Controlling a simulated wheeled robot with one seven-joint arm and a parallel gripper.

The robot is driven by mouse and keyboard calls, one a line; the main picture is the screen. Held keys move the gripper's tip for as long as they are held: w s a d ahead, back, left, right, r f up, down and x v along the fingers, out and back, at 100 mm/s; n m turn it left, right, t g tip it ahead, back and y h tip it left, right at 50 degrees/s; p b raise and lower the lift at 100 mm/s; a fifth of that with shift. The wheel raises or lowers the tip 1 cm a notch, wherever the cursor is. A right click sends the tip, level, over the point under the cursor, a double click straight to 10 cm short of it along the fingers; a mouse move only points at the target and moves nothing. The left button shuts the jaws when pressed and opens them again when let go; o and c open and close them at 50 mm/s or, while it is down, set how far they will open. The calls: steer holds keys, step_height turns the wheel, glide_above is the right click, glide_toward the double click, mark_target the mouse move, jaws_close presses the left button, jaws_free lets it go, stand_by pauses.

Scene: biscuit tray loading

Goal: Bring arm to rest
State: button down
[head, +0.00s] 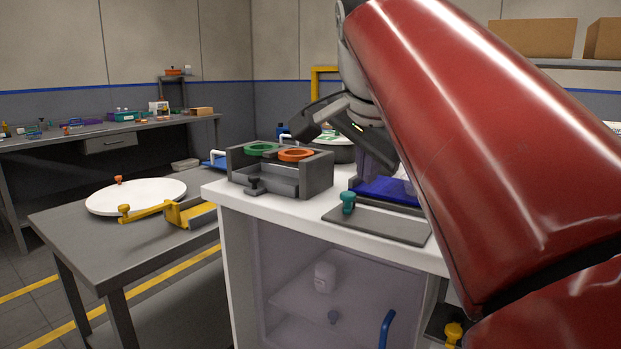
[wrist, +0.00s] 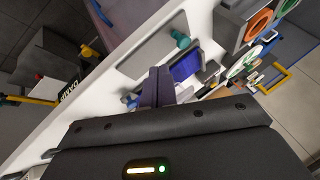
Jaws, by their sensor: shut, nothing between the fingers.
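My gripper shows in the wrist view, its two dark fingers (wrist: 160,75) together with nothing between them. In the head view its dark body hangs over the white cabinet top (head: 290,212), behind the grey holder and beside my red arm. The fingers point down above the area of the blue tray (head: 388,192); I cannot tell the exact height. My red arm fills the right of the head view and hides part of the cabinet top.
A grey holder (head: 318,176) with a green ring (head: 261,149) and an orange ring (head: 296,154) stands on the cabinet. A grey plate (head: 375,224) with a teal knob (head: 348,201) lies near its front edge. A side table holds a white disc (head: 135,196) and a yellow bracket (head: 190,214).

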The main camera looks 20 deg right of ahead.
steer(key=shift+s+a+r, duration=0.15)
steer(key=shift+s+r, duration=0.15)
steer(key=shift+r, duration=0.15)
